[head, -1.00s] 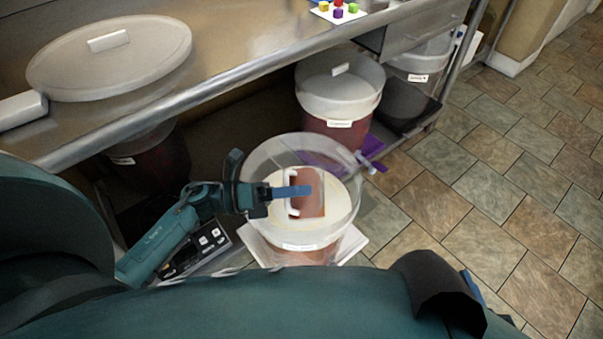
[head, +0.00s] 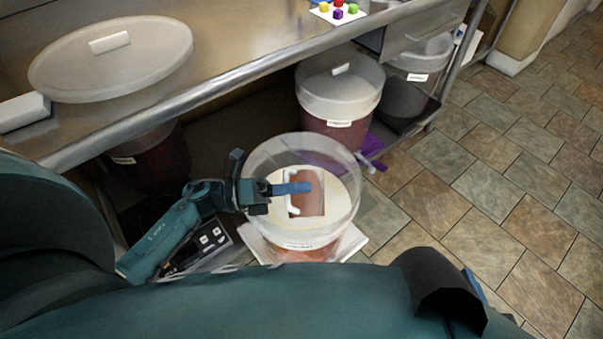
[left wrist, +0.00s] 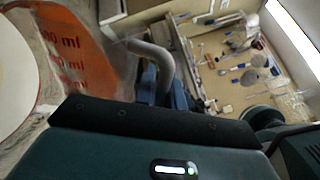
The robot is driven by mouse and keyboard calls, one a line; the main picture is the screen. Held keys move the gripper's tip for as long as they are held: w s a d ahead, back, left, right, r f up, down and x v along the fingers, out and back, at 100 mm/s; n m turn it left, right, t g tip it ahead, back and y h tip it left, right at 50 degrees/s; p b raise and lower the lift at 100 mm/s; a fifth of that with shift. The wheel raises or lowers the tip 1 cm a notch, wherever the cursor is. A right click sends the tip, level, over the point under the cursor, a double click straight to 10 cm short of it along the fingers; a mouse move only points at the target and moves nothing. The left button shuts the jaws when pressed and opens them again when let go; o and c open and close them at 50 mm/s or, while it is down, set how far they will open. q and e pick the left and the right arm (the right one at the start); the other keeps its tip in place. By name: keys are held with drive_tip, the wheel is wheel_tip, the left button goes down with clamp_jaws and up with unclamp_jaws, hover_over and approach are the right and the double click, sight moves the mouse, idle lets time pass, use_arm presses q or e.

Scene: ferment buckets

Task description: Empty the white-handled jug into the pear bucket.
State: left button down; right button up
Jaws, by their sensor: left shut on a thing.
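My left gripper (head: 290,188) is shut on the white handle (head: 292,206) of a clear jug (head: 314,203). The jug is over the open mouth of a clear bucket (head: 262,168) with pale contents. The jug shows reddish-brown in the head view; its exact tilt is hard to tell there. In the left wrist view the jug (left wrist: 72,52) holds orange liquid behind red ml marks, and its handle (left wrist: 152,52) runs into the jaws. The bucket's front label (head: 300,246) is too small to read. No falling stream is visible. My right gripper is not in view.
The open bucket stands on a white scale-like platform (head: 352,245) with a dark display panel. A lidded bucket (head: 340,97) and a dark bucket (head: 408,92) stand under the steel table (head: 225,55). A large lid (head: 110,62) lies on top. Tiled floor at right is clear.

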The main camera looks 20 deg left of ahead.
sight(294, 171)
use_arm(q)
drive_tip(key=shift+w+a+r+n+p, duration=0.15)
drive_tip(key=shift+w+r+n+p, duration=0.15)
drive_tip(key=shift+n+p, duration=0.1)
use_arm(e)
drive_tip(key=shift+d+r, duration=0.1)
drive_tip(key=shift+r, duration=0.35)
use_arm(q)
drive_tip(key=shift+w, duration=0.1)
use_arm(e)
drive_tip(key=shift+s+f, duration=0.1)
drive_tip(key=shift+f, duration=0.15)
use_arm(q)
drive_tip(key=shift+w+a+r+n+p, duration=0.1)
drive_tip(key=shift+r+n+p, duration=0.1)
drive_tip(key=shift+n+p, duration=0.15)
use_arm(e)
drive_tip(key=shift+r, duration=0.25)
use_arm(q)
drive_tip(key=shift+w+a+r+n+p, duration=0.1)
drive_tip(key=shift+w+r+n+p, duration=0.15)
drive_tip(key=shift+p, duration=0.1)
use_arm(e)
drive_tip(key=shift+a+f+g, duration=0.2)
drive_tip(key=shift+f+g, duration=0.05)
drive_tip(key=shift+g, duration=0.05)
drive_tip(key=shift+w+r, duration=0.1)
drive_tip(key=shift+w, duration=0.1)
